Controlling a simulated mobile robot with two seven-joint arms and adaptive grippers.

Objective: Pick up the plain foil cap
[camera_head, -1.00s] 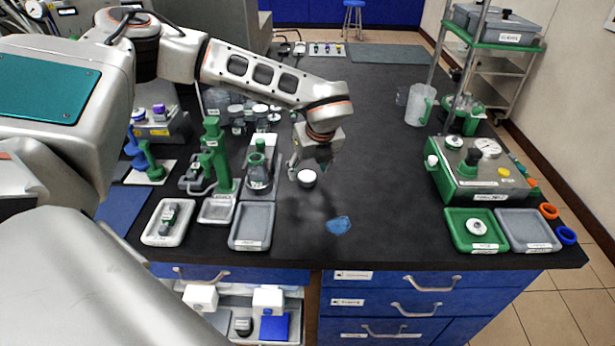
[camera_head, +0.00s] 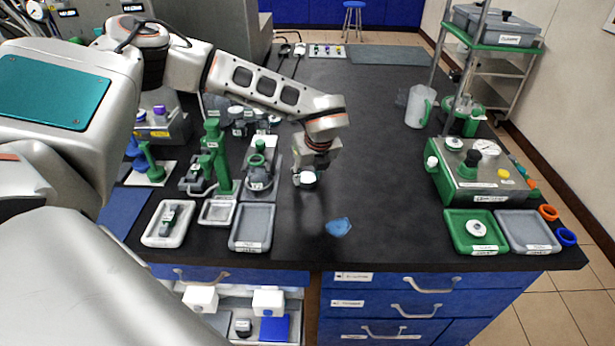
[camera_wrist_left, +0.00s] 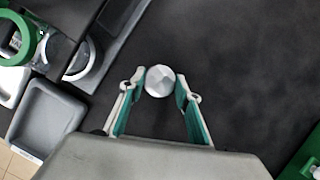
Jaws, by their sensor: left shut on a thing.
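The plain foil cap (camera_head: 308,177) is a small pale disc on the black bench, right of the green-fitted stands. In the left wrist view it is a silvery, faceted round cap (camera_wrist_left: 160,81) between the two fingertips. My left gripper (camera_head: 306,179) points down over it, with its teal-lined fingers (camera_wrist_left: 160,84) closed on the cap's two sides. I cannot tell whether the cap still touches the bench. My right gripper is in neither view.
Grey trays (camera_head: 234,243) and green stands (camera_head: 214,160) are to the left of the gripper. A blue piece (camera_head: 338,227) lies in front of it. A green tray (camera_head: 453,240) and a green-sided instrument (camera_head: 440,180) stand at the right. The bench between is mostly clear.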

